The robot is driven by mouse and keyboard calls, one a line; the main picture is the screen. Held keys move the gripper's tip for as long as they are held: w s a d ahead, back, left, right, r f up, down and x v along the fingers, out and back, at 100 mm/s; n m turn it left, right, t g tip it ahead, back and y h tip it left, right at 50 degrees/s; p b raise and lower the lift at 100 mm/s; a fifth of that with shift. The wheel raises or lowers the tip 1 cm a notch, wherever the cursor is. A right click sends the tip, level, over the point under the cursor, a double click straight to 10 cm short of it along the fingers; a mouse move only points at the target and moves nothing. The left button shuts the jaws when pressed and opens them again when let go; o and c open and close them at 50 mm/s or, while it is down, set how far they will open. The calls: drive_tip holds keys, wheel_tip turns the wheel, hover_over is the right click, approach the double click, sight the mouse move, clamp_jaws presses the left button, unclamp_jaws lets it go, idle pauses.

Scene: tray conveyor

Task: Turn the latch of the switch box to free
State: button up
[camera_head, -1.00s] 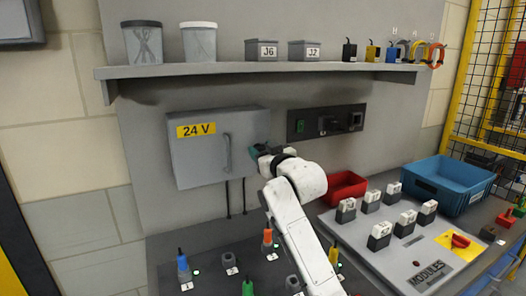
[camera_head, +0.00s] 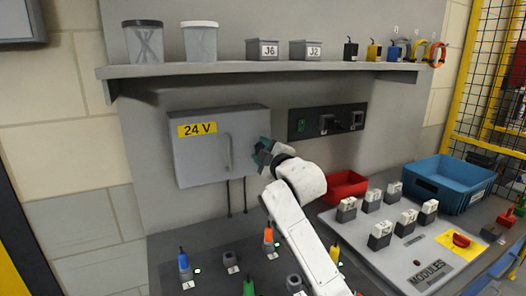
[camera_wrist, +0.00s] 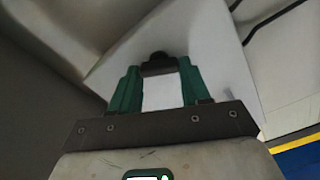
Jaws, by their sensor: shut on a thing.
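The switch box (camera_head: 200,160) is a grey wall cabinet with a yellow "24 V" label (camera_head: 197,129) and a bar handle (camera_head: 228,153) on its closed door. My gripper (camera_head: 262,152) is at the box's right side. In the wrist view, its green fingers (camera_wrist: 158,78) are shut on a small dark piece, which looks like the latch (camera_wrist: 158,62). In the head view my gripper and wrist hide the latch, so its exact angle cannot be told.
A dark panel with sockets (camera_head: 327,121) is on the wall just right of my gripper. A shelf (camera_head: 240,69) with bins runs above. Below are a bench with coloured plugs, a module board (camera_head: 425,262), a red bin (camera_head: 344,186) and a blue crate (camera_head: 450,184).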

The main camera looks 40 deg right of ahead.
drive_tip(key=n, duration=0.5)
drive_tip(key=shift+f, duration=0.15)
drive_tip(key=shift+a+n, duration=0.1)
drive_tip(key=shift+n, duration=0.2)
idle(0.3)
drive_tip(key=o, duration=1.1)
drive_tip(key=shift+c, duration=0.2)
drive_tip(key=b+v, duration=0.1)
drive_tip(key=v, duration=0.9)
drive_tip(key=shift+s, duration=0.4)
